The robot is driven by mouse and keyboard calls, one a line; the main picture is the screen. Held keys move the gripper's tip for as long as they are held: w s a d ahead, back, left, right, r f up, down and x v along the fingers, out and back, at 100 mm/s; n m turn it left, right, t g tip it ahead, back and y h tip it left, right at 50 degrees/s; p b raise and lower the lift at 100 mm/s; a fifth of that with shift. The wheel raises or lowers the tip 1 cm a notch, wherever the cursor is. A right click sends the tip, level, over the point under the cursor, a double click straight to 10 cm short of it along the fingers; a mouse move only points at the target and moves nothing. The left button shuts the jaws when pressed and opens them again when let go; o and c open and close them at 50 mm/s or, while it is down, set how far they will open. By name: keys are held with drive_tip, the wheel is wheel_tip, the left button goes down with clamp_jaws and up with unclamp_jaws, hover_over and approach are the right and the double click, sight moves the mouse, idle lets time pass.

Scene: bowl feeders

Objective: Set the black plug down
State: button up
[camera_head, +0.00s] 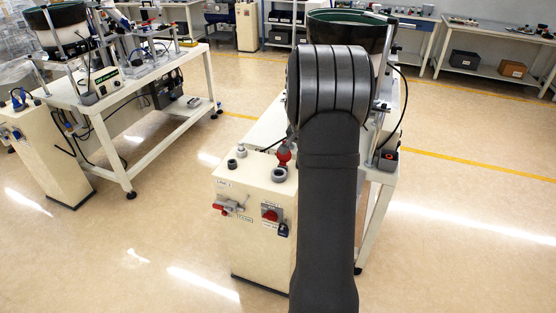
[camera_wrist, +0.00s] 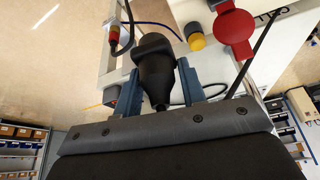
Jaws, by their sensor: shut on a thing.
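The black plug (camera_wrist: 154,68) shows in the wrist view as a dark tapered body with a wider collar. My gripper (camera_wrist: 160,72) has its two blue fingers shut on either side of it. The plug is off the floor as far as I can tell; whether it touches anything below is unclear. In the head view my dark arm covers the gripper, and I cannot make out the plug there.
A cream cabinet (camera_head: 250,205) with grey sockets and a red connector (camera_head: 284,157) stands left of my arm. A red cap (camera_wrist: 235,27) and yellow connector (camera_wrist: 195,38) lie close to the plug in the wrist view. A green bowl feeder (camera_head: 375,34) stands behind. Open floor lies right.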

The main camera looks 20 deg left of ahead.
drive_tip(key=s+a+n+y, duration=0.1)
drive_tip(key=a+n+y, duration=0.2)
drive_tip(key=a+n, duration=0.45)
drive_tip(key=n+g, duration=0.1)
drive_tip(key=n, duration=0.2)
approach(249, 172)
drive_tip(key=shift+w+a+r+y, duration=0.1)
drive_tip(key=shift+w+r+y, duration=0.05)
drive_tip(key=shift+w+y, duration=0.3)
drive_tip(key=shift+a, duration=0.15)
drive_tip(key=shift+f, duration=2.05)
drive_tip(key=shift+f, duration=0.15)
drive_tip(key=o, duration=1.3)
